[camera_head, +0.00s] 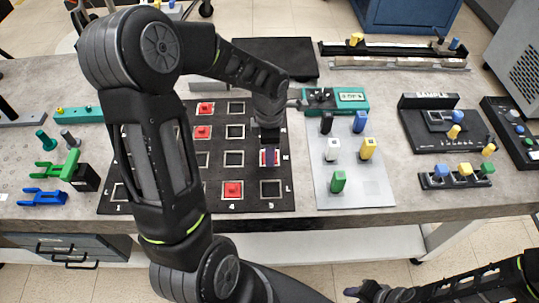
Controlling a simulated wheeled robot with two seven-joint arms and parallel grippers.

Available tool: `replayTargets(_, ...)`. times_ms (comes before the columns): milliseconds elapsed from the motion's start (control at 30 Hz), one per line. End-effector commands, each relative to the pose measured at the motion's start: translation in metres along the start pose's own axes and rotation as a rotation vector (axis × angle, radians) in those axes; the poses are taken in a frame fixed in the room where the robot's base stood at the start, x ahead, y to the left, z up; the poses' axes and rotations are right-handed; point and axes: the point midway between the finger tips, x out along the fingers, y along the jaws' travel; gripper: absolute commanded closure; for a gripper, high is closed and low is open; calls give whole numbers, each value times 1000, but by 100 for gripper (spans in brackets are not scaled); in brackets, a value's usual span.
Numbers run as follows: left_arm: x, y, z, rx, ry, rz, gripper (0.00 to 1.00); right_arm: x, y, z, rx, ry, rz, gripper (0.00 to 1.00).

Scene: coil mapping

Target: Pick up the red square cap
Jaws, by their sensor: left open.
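Several red square caps sit in white-outlined squares of a black board (252,203) on the table.
A grey plate (350,195) with coloured blocks stands right of the board. A teal device (335,100) is behind it. Green and blue fork-shaped parts (58,165) lie at the left. My left arm hides part of the board. The table's front edge runs below the board.

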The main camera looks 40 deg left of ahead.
Motion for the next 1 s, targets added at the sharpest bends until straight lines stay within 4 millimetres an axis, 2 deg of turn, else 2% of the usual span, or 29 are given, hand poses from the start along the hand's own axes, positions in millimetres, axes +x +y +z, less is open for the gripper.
replayTargets(567, 0, 0, 0, 0, 0, 1, 59, 0, 0, 0, 0, 0, 0, 64)
replayTargets(1000, 0, 0, 0, 0, 0, 1, 95, 0, 0, 0, 0, 0, 0, 64)
